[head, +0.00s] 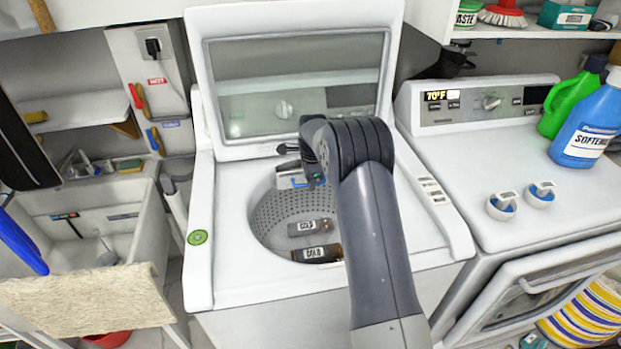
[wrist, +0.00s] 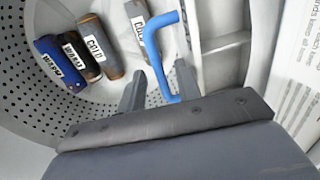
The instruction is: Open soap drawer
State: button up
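The soap drawer (wrist: 222,45) is a pale grey compartment on the right of the drum in the wrist view. A bent blue handle (wrist: 153,45) stands at its left side. My gripper (wrist: 160,80) is open, its two dark fingers apart, with the lower end of the blue handle showing between them. I cannot tell whether either finger touches the handle. In the head view the drawer (head: 291,179) shows as a grey box with blue at the drum's rear rim, partly hidden by my arm. The fingers are not clear there.
The washer lid (head: 295,75) stands raised behind the drum (head: 275,215). Several labelled cylinders, one marked COLD (head: 316,253), lie in the drum. A dryer (head: 520,160) with a blue softener bottle (head: 590,125) stands right; a sink (head: 95,215) is left.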

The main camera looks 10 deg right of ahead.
grip_shut()
dwell(0.4)
